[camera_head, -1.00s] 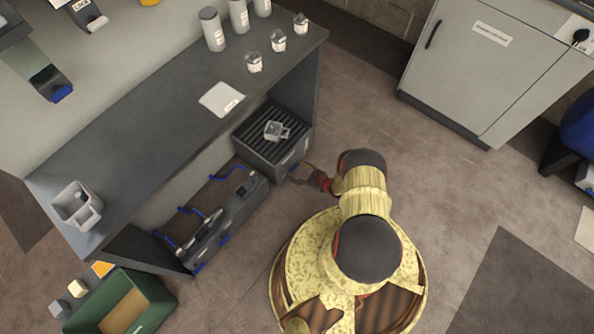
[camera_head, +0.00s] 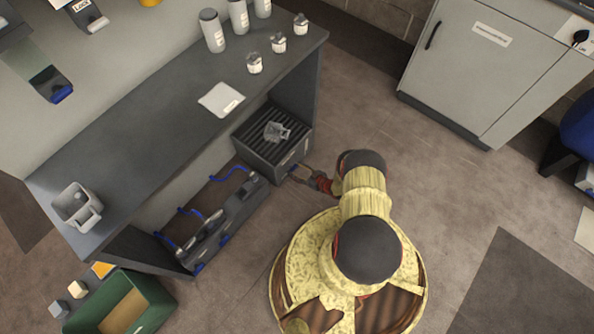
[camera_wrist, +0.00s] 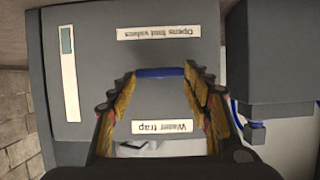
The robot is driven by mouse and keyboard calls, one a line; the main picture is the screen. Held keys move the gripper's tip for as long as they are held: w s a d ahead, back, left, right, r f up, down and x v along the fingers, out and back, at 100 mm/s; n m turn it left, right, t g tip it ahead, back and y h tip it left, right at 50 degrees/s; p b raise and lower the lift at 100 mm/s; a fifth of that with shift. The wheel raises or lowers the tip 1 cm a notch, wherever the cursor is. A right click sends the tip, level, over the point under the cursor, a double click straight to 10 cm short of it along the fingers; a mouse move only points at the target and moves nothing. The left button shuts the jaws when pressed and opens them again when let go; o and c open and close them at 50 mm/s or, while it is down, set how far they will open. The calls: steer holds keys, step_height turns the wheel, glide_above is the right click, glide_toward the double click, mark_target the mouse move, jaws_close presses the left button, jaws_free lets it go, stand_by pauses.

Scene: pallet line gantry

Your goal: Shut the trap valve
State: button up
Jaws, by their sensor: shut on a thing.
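The water trap is a dark grey box (camera_head: 268,160) with a slatted top, under the right end of the bench. In the wrist view its front face (camera_wrist: 95,40) fills the middle, with upside-down labels reading "Water trap" (camera_wrist: 162,127) and, it seems, "Opens test valves" (camera_wrist: 159,33). A blue bar (camera_wrist: 160,72), apparently the trap valve's handle, lies level across that face between my fingertips. My gripper (camera_wrist: 159,76) is shut on the blue bar, one finger at each end. In the head view my gripper (camera_head: 298,176) is at the box's front right side, where the bar is mostly hidden.
A clear jug (camera_head: 277,132) stands on the slatted top. Left of the box is a grey manifold (camera_head: 232,212) with several blue levers (camera_head: 190,211). A green crate (camera_head: 150,289) is at lower left.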

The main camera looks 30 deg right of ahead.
stand_by(0.4)
steer(key=n+h, duration=0.1)
steer(key=n, duration=0.1)
steer(key=shift+s+a+f+n+t+h, duration=0.1)
steer(key=shift+a+n+t+h, duration=0.2)
steer(key=shift+a+h, duration=0.1)
steer(key=n+t+h, duration=0.1)
steer(key=n, duration=0.2)
steer(key=shift+a+f+h, duration=0.15)
steer(key=shift+h, duration=0.25)
steer(key=shift+n, duration=0.3)
steer(key=o, duration=1.1)
steer(key=shift+o, duration=0.2)
steer(key=shift+r, duration=5)
